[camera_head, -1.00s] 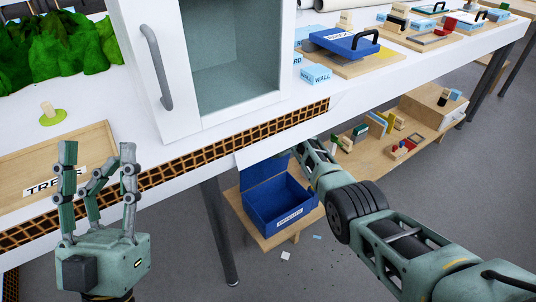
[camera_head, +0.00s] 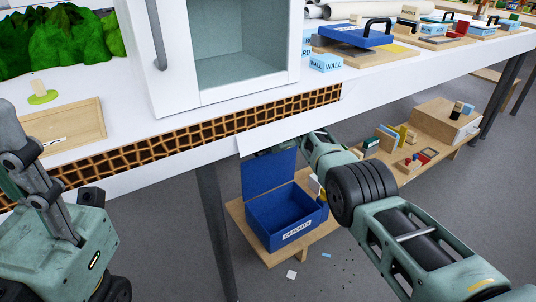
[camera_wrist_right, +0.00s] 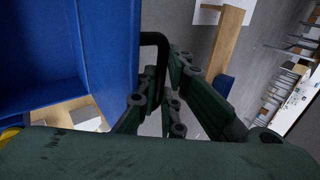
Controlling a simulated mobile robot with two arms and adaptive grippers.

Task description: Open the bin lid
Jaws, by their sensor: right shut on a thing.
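The blue bin (camera_head: 287,220), labelled OFFCUTS, stands on a low wooden shelf under the white bench. Its lid (camera_head: 268,172) stands about upright at the back, so the bin's inside shows. My right gripper (camera_wrist_right: 160,95) is shut on the lid's black handle (camera_wrist_right: 154,42) in the right wrist view. In the head view the right arm (camera_head: 365,185) reaches in behind the lid, and its fingertips are mostly hidden by the lid and bench. My left gripper (camera_head: 30,160) is at the left edge, partly cut off, its fingers apart and empty.
A white cabinet (camera_head: 237,55) stands on the bench (camera_head: 115,118) above the bin. A bench leg (camera_head: 213,225) is just left of the bin. Small blocks and a wooden box (camera_head: 437,122) sit on the shelf to the right. Scraps (camera_head: 292,274) lie on the floor.

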